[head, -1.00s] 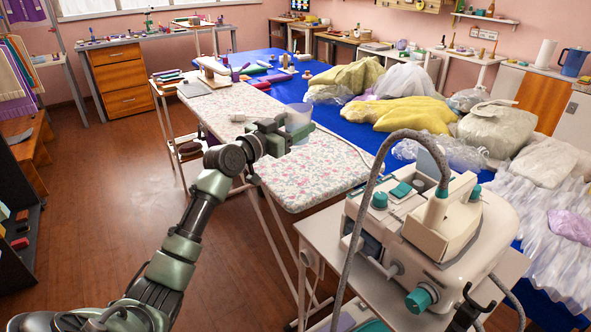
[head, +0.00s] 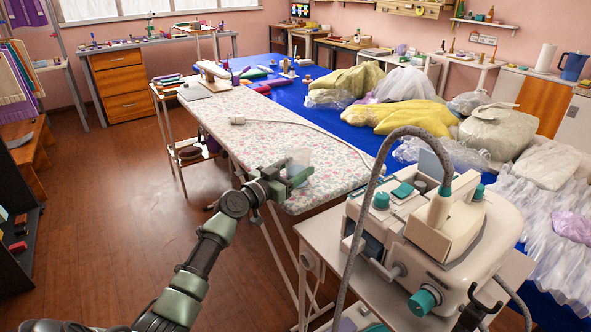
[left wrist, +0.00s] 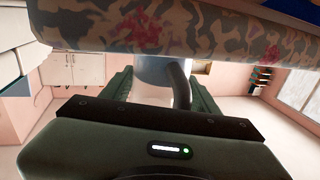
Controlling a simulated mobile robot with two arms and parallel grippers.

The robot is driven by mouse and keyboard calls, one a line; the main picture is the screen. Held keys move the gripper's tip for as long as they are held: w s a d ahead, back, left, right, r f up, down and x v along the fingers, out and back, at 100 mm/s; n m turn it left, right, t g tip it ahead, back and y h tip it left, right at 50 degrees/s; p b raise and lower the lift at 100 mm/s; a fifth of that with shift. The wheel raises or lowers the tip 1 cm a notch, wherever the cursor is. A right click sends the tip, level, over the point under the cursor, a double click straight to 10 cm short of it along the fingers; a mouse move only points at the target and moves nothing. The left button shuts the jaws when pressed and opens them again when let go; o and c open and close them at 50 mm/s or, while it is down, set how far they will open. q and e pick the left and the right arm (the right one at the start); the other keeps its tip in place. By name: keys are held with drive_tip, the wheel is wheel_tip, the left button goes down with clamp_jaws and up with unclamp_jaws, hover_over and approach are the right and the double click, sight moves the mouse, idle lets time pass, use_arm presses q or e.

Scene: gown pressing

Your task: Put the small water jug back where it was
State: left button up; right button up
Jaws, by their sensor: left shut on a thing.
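The small water jug (head: 299,160) is pale and translucent, at the near end of the flowered ironing board (head: 265,125). My left gripper (head: 291,180) is shut on it, and the jaws partly hide it. In the left wrist view the jug (left wrist: 150,84) shows between the fingers (left wrist: 160,90) with a dark grey handle (left wrist: 180,84). The board's patterned cover (left wrist: 225,38) crosses the top of that view, close to the jug. I cannot tell whether the jug touches the board.
A white and teal machine (head: 440,225) with a grey hose stands on a stand (head: 325,240) right of the board. A white plug-like piece (head: 237,121) and cord lie on the board. A blue pitcher (head: 573,64) stands far right.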

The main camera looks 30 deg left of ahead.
use_arm(q)
drive_tip(key=o, duration=1.6)
drive_tip(key=shift+f, duration=0.1)
drive_tip(key=shift+o, duration=0.4)
drive_tip(key=shift+r, duration=0.2)
drive_tip(key=s+a+b, duration=0.1)
drive_tip(key=s, duration=1.1)
drive_tip(key=shift+a, duration=0.25)
